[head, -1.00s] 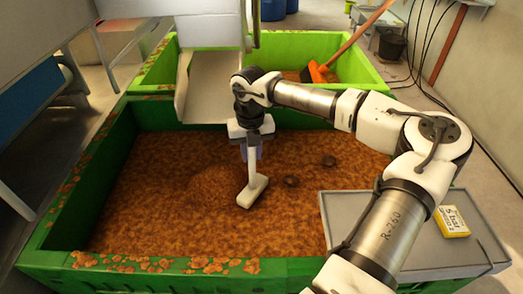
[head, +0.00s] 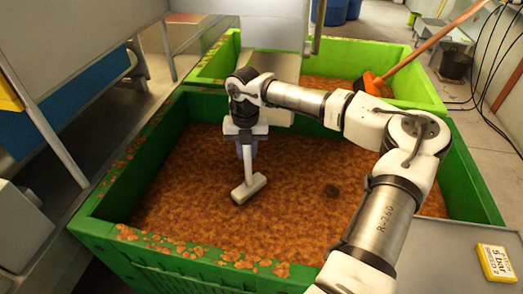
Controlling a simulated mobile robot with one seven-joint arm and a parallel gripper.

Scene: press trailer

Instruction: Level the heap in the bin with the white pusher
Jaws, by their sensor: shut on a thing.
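The white pusher (head: 248,188) is a pale bar on a short upright handle. Its bar is down at the surface of the brown heap (head: 300,180), near the middle of the green bin (head: 465,165). My gripper (head: 245,140) is shut on the pusher's handle and points down over the heap. The brown stuff spreads across the bin floor, with a dark spot (head: 332,190) to the right of the pusher. I cannot tell exactly how deep the bar sits. My arm hides part of the bin's right side.
A second, lighter green bin (head: 415,92) stands behind with brown stuff and an orange broom (head: 372,84) in it. A metal chute (head: 270,66) hangs over the back edge. A grey surface with a yellow card (head: 497,263) is at the lower right. Brown scraps lie on the front rim.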

